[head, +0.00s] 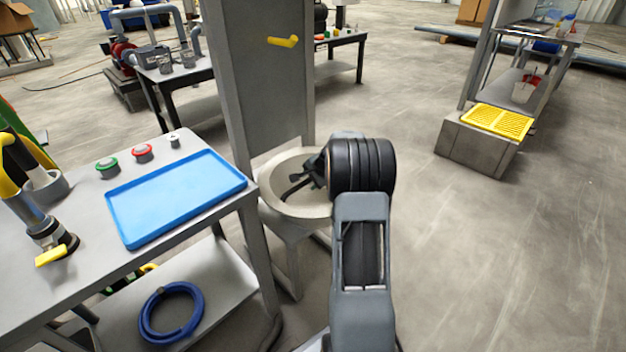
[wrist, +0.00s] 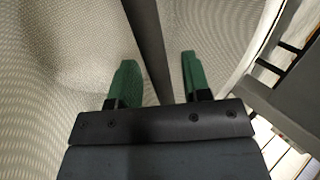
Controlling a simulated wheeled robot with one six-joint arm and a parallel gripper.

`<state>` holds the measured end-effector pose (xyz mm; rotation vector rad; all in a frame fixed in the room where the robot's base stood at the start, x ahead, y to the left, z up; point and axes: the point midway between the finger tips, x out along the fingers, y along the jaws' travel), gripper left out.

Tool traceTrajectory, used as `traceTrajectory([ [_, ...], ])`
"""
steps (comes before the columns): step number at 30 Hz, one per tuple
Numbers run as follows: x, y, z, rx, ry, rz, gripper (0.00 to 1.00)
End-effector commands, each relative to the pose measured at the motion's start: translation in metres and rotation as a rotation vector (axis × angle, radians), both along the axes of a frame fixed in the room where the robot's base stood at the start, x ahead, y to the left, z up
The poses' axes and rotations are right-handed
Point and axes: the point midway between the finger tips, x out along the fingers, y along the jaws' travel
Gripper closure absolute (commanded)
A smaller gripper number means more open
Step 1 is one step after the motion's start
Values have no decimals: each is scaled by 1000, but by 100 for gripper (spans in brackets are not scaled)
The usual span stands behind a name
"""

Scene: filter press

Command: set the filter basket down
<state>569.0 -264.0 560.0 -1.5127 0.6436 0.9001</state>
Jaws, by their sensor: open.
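The filter basket (head: 318,208) is a round, pale rimmed bowl on a grey stand beside the tall grey column. In the wrist view its pale mesh wall (wrist: 60,60) fills much of the picture. A dark bar (wrist: 146,30), seemingly its handle, runs between my two green fingertips. My gripper (head: 292,186) reaches in over the basket from the right and is open. In the wrist view, my gripper (wrist: 159,62) has one finger on each side of the bar, with gaps showing. My wrist hides part of the basket's right side.
A blue tray (head: 175,198) lies empty on the workbench at left, near green and red buttons (head: 142,153). The grey column (head: 258,75) with a yellow handle (head: 283,41) stands behind the basket. A grey box with a yellow grate (head: 497,121) is at right; floor between is clear.

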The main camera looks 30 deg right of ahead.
Motion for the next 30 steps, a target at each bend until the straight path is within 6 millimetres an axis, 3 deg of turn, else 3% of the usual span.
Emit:
traceTrajectory([
  [5, -1, 0, 8, -1, -1, -1, 56],
  [18, -44, -8, 75, -2, -2, 0, 56],
  [26, -61, -11, 99, -2, -1, 1, 56],
  [29, -66, 4, 108, -19, 8, 45, 56],
  [30, -68, 19, 113, -35, 16, 90, 56],
])
